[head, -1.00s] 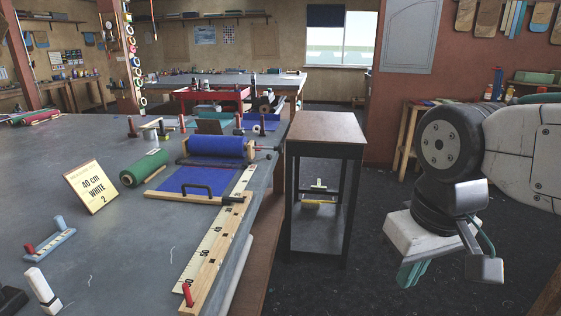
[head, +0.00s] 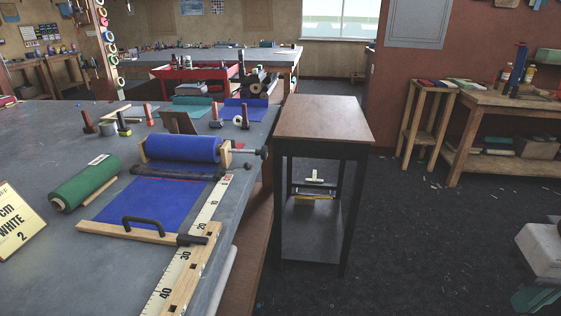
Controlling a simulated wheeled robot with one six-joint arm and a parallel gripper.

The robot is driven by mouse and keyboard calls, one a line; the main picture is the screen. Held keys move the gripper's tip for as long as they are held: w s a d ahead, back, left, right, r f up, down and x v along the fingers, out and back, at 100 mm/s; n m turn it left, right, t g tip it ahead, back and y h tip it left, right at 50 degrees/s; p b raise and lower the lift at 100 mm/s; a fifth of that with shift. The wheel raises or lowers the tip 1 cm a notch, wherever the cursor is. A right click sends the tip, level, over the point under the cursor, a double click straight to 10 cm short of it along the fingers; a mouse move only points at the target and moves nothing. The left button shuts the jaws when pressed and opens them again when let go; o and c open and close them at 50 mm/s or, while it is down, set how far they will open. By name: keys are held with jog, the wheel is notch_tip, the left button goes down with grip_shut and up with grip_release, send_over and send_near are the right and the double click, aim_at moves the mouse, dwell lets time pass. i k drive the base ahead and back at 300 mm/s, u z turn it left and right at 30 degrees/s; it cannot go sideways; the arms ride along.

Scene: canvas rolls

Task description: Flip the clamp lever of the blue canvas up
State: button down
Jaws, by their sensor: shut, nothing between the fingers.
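The blue canvas (head: 150,200) lies flat on the grey table, drawn off a blue roll (head: 183,148) held in a wooden stand. A wooden clamp bar (head: 105,231) with a black arched handle (head: 150,221) lies across its front edge. A dark clamp lever (head: 193,240) lies flat at the bar's right end, by the ruler. My gripper (head: 536,298) is at the lower right edge, partly cut off. Its teal fingers are shut and empty, over the floor and well away from the lever.
A wooden ruler strip (head: 180,275) runs along the table's right edge. A small dark stand (head: 323,123) stands right of the table. Floor (head: 420,235) is free between it and my gripper.

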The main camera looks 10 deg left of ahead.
aim_at(247, 166)
jog(key=u, duration=0.2)
jog(key=i, duration=1)
jog(key=u, duration=0.6)
